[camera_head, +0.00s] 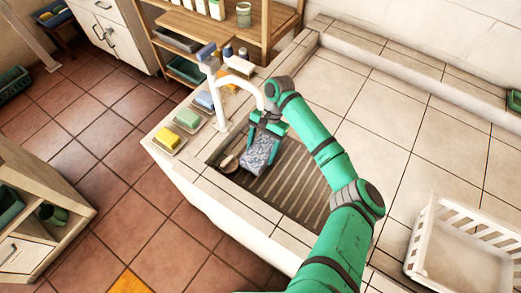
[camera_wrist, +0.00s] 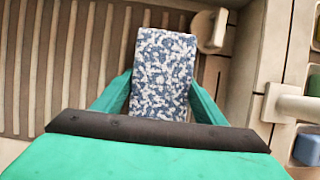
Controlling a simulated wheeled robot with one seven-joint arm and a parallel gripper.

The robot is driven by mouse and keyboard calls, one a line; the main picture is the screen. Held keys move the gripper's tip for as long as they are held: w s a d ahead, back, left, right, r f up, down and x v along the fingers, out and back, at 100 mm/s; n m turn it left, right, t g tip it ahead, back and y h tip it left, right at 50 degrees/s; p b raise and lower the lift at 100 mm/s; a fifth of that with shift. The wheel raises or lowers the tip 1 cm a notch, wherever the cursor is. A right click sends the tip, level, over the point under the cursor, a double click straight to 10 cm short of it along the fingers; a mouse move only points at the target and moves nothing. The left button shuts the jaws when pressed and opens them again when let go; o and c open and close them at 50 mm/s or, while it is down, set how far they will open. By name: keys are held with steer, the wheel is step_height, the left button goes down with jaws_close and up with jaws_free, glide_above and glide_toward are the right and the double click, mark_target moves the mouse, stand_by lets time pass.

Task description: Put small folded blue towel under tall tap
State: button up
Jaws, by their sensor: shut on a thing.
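The small folded towel (camera_head: 258,153), blue with a white speckled pattern, hangs over the ribbed basin floor in the head view. It also fills the middle of the wrist view (camera_wrist: 163,65). My gripper (camera_head: 268,128) is shut on the towel, with a green finger on each side. The tall white tap (camera_head: 217,92) stands on the basin's left rim, and its curved spout reaches toward my gripper. The spout's end is close to my wrist and partly hidden by it. I cannot tell whether the towel touches the basin floor.
A small round light-brown object (camera_head: 229,163) lies in the basin's left corner. Yellow and green sponges and a blue block (camera_head: 204,101) sit on the rim by the tap. A white slatted crate (camera_head: 462,249) stands on the tiled counter at right. The ribbed basin floor (camera_head: 300,190) is otherwise clear.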

steer(key=shift+w, duration=0.1)
steer(key=shift+a+f, duration=0.1)
steer(key=shift+f, duration=0.05)
steer(key=o, duration=1.3)
steer(key=shift+o, duration=0.2)
steer(key=shift+d, duration=0.2)
